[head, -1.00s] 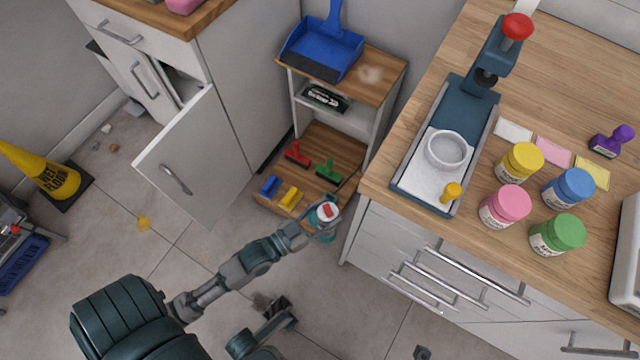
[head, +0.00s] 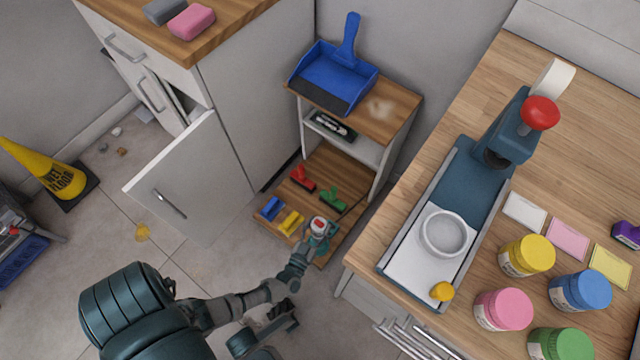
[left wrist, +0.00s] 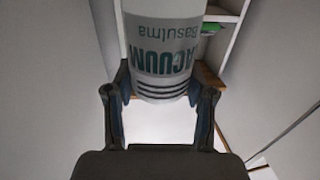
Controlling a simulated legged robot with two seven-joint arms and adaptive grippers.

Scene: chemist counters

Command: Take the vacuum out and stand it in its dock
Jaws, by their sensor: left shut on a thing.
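The vacuum (head: 319,226) is a small canister with a red and white top in the head view. In the left wrist view it is a white and grey cylinder (left wrist: 165,50) with "VACUUM" lettering. My left gripper (left wrist: 160,88) is shut on it, one finger on each side. In the head view the left gripper (head: 312,240) holds it at the front edge of the low wooden shelf (head: 325,165); whether it touches the shelf is unclear. I cannot tell which is the dock.
A white cabinet door (head: 180,180) hangs open left of the shelf. A blue dustpan (head: 335,78) lies on the shelf unit's top. A wooden counter (head: 550,90) with a press (head: 512,130) and paint jars is on the right. A wet-floor cone (head: 50,175) stands far left.

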